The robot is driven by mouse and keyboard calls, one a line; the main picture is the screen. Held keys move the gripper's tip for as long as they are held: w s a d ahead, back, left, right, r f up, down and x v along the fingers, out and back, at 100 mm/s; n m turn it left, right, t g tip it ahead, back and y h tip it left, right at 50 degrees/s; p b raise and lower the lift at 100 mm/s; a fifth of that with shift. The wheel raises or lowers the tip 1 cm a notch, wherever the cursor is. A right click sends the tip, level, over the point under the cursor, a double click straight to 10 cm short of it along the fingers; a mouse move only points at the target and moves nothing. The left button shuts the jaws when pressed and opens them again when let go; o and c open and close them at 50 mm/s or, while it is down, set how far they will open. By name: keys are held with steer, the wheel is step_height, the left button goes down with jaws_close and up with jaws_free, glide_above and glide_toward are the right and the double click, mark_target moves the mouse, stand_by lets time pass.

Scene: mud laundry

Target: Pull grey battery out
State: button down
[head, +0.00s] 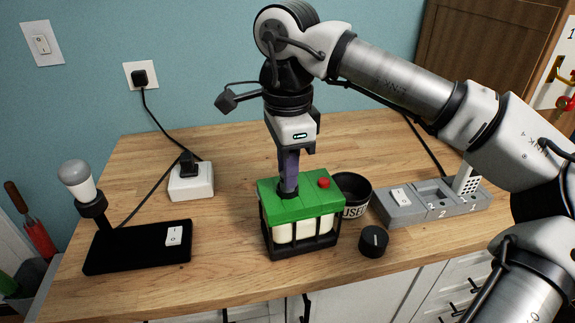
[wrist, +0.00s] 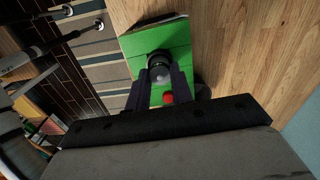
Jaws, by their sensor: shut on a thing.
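A box with a green top (head: 325,203) stands on the worktop, with white cells showing through its black cage and a red button (head: 324,183) on the lid. My gripper (head: 288,190) points straight down at the lid's left part. In the wrist view, my gripper (wrist: 160,78) is shut on a round grey end, which I take to be the grey battery (wrist: 160,70), in a black ring on the green top (wrist: 145,42). In the head view the fingers hide the battery, and how deep it sits cannot be told.
A black cup (head: 353,190) stands right behind the box, and a black knob (head: 373,242) stands at its front right. A grey numbered station (head: 432,205) is farther right. A lamp on a black base (head: 138,247) and a white socket block (head: 191,181) are left.

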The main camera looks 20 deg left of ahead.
steer(key=shift+r+p, duration=2.75)
steer(key=shift+r, duration=0.95)
